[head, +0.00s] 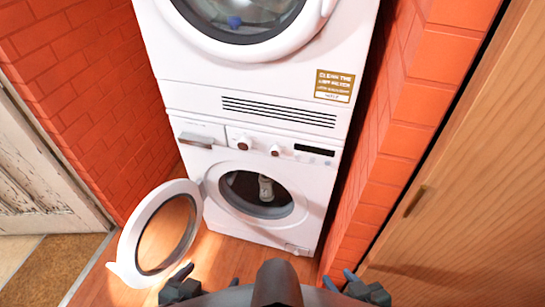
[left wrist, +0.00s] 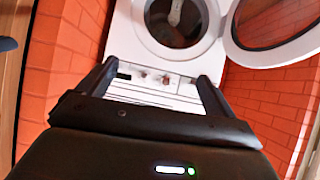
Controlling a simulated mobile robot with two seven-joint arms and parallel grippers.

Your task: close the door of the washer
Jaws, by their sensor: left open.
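The washer (head: 250,227) is the lower white machine. Its round door (head: 127,245), a white ring with dark glass, hangs wide open, swung out to the left of the drum opening (head: 257,193). Something pale is in the drum. In the left wrist view, which is turned over, the door (left wrist: 308,46) is at upper right and the washer opening (left wrist: 178,20) at top. My left gripper (head: 208,281) is low in the head view, right of the door and apart from it; its fingers are spread and empty in the wrist view (left wrist: 155,80). My right gripper (head: 342,281) is at the bottom edge, mostly cut off.
A white dryer (head: 270,78) with a round door is stacked on the washer. Red brick walls (head: 90,90) flank the machines. A wooden door or cabinet (head: 465,190) stands close at right, a worn white door (head: 35,175) at left. Wooden floor (head: 225,255) lies free before the washer.

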